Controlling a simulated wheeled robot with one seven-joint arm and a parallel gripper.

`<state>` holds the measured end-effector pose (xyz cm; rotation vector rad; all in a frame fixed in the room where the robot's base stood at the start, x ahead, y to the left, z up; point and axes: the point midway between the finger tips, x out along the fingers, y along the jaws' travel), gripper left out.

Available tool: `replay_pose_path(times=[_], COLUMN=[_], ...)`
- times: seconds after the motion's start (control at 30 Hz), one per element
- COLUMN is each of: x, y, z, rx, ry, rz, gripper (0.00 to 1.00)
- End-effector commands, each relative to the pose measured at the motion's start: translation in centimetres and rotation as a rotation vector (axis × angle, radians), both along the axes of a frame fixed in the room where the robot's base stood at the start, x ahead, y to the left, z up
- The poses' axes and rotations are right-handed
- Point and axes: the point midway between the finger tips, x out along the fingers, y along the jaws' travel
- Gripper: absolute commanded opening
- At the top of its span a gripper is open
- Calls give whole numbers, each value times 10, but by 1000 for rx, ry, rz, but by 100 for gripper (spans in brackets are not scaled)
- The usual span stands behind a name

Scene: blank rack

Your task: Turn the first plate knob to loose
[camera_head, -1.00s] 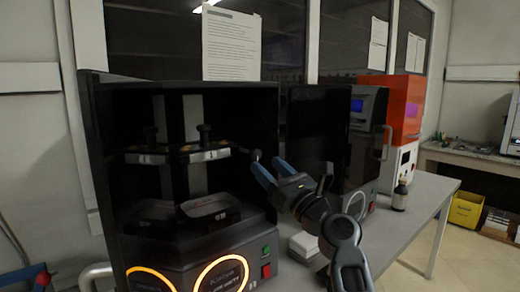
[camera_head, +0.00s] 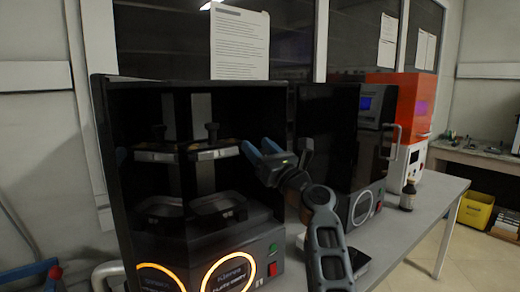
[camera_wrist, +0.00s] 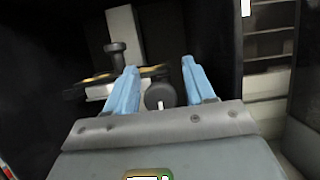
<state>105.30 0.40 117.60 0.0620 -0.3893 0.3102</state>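Two dark plate knobs stand on the raised plates inside the open-fronted black machine, the left knob (camera_head: 158,132) and the right knob (camera_head: 212,131). Which one is called first is not marked. My gripper (camera_head: 260,147) is open, its blue fingers pointing left at about the height of the right plate (camera_head: 210,153), to the right of both knobs. In the wrist view, one dark round knob (camera_wrist: 160,94) shows between the spread fingers, seemingly beyond them. Another upright knob (camera_wrist: 116,55) shows farther off to the left. I see no contact.
The black machine's front base (camera_head: 200,265) has glowing orange rings and a red switch. A second dark cabinet (camera_head: 330,130) stands close on the right, behind my arm. A brown bottle (camera_head: 408,194) stands on the grey bench (camera_head: 430,200); the bench is clear near its right end.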

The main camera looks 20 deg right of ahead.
Motion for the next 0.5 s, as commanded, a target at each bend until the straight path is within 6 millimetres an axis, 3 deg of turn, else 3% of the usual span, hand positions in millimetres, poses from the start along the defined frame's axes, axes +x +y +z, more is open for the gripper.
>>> replay_pose_path(times=[0.07,0.5], x=[0,0], y=[0,0], z=[0,0], rx=[0,0], ry=[0,0], rz=[0,0], gripper=[45,3])
